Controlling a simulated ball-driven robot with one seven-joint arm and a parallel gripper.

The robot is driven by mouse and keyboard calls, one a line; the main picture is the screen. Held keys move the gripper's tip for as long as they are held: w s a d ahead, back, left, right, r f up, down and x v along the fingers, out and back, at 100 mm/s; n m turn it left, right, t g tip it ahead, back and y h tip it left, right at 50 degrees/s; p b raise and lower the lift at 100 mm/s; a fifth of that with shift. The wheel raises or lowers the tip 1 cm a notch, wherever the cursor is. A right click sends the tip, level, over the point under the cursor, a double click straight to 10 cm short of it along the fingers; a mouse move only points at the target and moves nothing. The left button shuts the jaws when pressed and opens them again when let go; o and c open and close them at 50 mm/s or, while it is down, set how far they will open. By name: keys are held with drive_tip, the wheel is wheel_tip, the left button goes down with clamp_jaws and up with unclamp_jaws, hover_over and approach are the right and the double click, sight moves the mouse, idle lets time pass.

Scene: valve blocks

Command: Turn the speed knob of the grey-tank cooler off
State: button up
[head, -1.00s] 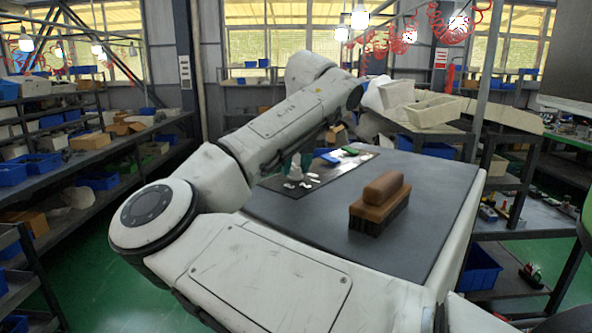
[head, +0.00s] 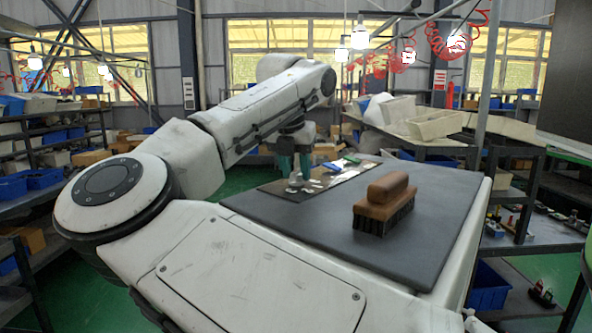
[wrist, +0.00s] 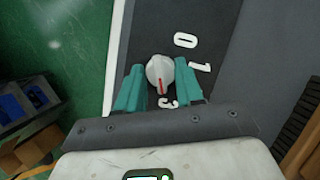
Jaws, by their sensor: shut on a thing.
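The speed knob (wrist: 160,72) is white and round with a red pointer line. It sits on a dark panel (wrist: 160,32) with white marks 0, 1 and 3. The red line points down in the wrist view, towards the 3. My gripper (wrist: 159,66) has teal fingers on either side of the knob and is shut on it. In the head view my gripper (head: 296,168) reaches down to the panel (head: 340,181) at the far left of the grey top (head: 330,225). The fingers hide most of the knob there.
A brown brush (head: 384,204) with dark bristles stands on the grey top, right of the panel. A blue piece (head: 336,166) and a green piece (head: 352,159) lie by the panel's far end. Shelves with bins stand around. Green floor shows left of the panel in the wrist view.

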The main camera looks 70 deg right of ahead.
idle(0.4)
drive_tip(key=o, duration=1)
drive_tip(key=shift+r, duration=0.1)
drive_tip(key=b+v, duration=0.1)
drive_tip(key=v, duration=0.9)
drive_tip(key=shift+a+r, duration=0.25)
